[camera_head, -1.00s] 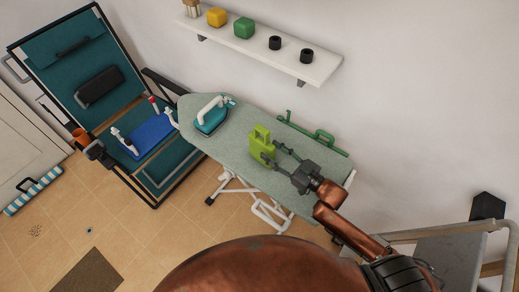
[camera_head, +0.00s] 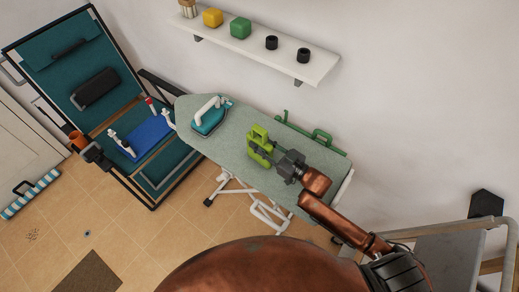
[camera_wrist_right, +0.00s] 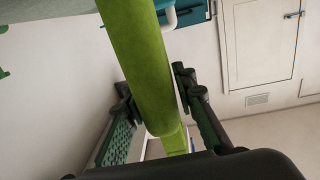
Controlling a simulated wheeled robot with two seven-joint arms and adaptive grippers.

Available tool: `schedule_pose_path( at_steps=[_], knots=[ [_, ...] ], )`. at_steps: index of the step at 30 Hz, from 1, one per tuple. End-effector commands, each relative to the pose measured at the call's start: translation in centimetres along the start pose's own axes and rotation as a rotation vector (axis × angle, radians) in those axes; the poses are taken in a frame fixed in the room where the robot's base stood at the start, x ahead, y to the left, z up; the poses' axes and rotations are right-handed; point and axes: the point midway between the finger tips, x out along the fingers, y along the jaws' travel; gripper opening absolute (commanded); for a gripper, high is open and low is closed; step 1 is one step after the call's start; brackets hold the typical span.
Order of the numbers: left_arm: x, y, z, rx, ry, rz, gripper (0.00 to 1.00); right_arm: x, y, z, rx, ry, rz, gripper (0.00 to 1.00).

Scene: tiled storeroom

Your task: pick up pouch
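The lime-green pouch (camera_head: 257,137), a blocky upright shape with a handle-like top, is at the middle of the ironing board (camera_head: 228,148). My right gripper (camera_head: 271,153) reaches it from the right, with its fingers drawn in on either side. In the right wrist view the pouch shows as a long green band (camera_wrist_right: 150,75) between the two dark fingers (camera_wrist_right: 158,98), which are closed against its sides. I cannot tell whether its base touches the board. My left gripper is not in view.
A teal iron (camera_head: 209,117) stands on the board to the left. A green rack (camera_head: 322,137) runs along the board's wall side. A white shelf (camera_head: 262,52) with small items hangs above. A teal folding chair (camera_head: 65,50) holding a blue tray (camera_head: 150,133) is at the left.

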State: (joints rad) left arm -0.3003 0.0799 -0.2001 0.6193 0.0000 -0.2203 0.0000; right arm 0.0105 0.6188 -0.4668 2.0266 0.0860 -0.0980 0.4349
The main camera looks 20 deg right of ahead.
Motion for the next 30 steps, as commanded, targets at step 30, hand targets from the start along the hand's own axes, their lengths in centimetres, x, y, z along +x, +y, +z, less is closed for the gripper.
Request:
schedule_pose_path(
  at_steps=[30],
  knots=[
    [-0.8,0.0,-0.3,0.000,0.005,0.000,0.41,0.0,0.0,-3.6,-0.003,0.005,-0.001,0.00]
  ],
)
